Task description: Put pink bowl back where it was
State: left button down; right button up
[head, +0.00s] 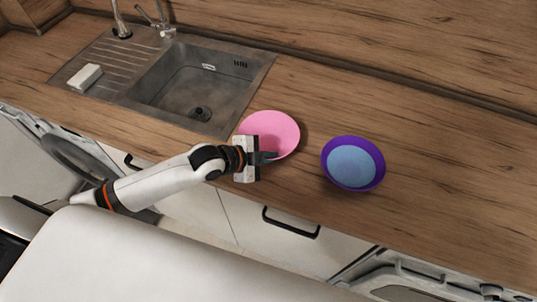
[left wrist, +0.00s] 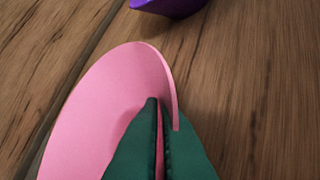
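The pink bowl (head: 272,128) is at the right end of the sink, near the counter's front, and it fills the left middle of the left wrist view (left wrist: 110,100). My left gripper (head: 267,157) is at the bowl's near rim. In the left wrist view its two green fingers (left wrist: 160,135) are close together, with a thin pink strip of the bowl's wall between them. Whether the bowl touches the counter is hard to tell. My right gripper is not in view.
A purple bowl (head: 379,177) with a blue bowl (head: 351,167) inside stands to the right of the pink bowl. The metal sink (head: 150,108) with a tap and a white block (head: 85,77) lies left. The wooden counter (head: 450,170) further right is clear.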

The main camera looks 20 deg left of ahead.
pick_arm(q)
jog(key=shift+f, duration=0.15)
jog(key=c, duration=1.6)
grip_release()
jog(key=shift+s+r, duration=0.1)
jog(key=shift+r, duration=0.15)
jog(key=shift+b+v, duration=0.8)
jog(key=shift+v, duration=5.1)
